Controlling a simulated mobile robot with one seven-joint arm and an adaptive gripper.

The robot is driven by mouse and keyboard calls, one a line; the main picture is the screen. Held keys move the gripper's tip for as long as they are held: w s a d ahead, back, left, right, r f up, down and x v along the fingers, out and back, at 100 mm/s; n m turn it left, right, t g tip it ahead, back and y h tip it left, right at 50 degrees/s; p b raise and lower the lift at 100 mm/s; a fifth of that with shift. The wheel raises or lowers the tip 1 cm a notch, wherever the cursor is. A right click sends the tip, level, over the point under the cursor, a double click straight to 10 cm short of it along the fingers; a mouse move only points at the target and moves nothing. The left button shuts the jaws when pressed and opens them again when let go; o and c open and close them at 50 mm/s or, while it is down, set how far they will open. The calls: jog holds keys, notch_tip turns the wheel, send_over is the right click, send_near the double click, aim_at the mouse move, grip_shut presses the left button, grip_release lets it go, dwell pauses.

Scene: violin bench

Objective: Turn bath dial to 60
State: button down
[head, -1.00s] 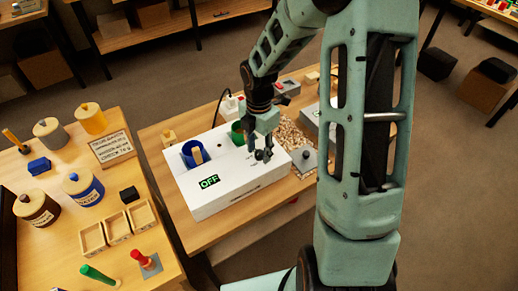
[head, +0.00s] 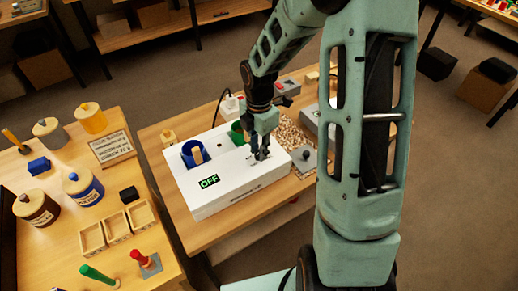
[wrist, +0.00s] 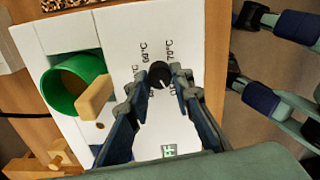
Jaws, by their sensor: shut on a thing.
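The bath is a white box (head: 235,182) on the middle bench, and its green display (head: 208,181) reads OFF. In the wrist view its dial (wrist: 159,72) is a round black knob with a white mark on its lower side. Printed temperature labels surround it; 60°C stands at upper left and 70°C at upper right, others partly hidden by my fingers. My gripper (head: 262,154) is over the right part of the bath. In the wrist view my gripper (wrist: 160,78) has its two fingertips on either side of the dial, shut on it.
A blue pot (head: 188,158) and a green pot (head: 237,138) sit in the bath left of my gripper. A wooden piece (wrist: 95,97) sticks out of the green one. The left bench holds jars, small trays (head: 118,228) and a sign (head: 112,148).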

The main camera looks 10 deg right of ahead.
jog(key=m, duration=0.4)
jog(key=shift+w+b, duration=0.1)
jog(key=shift+b, duration=0.25)
jog(key=m+b, duration=0.1)
jog(key=m, duration=0.3)
jog(key=shift+m, duration=0.4)
jog(key=m+b, duration=0.1)
jog(key=m, duration=0.3)
jog(key=shift+m, duration=0.3)
jog(key=m+b, duration=0.1)
jog(key=m, duration=0.3)
jog(key=shift+b, duration=0.3)
jog(key=m, duration=0.4)
jog(key=shift+b, duration=0.3)
jog(key=m, duration=0.4)
jog(key=shift+d+m, duration=0.1)
jog(key=shift+m, duration=0.2)
jog(key=m, duration=0.4)
jog(key=shift+m, duration=0.3)
jog(key=shift+m+p, duration=0.45)
jog(key=shift+m, duration=1.45)
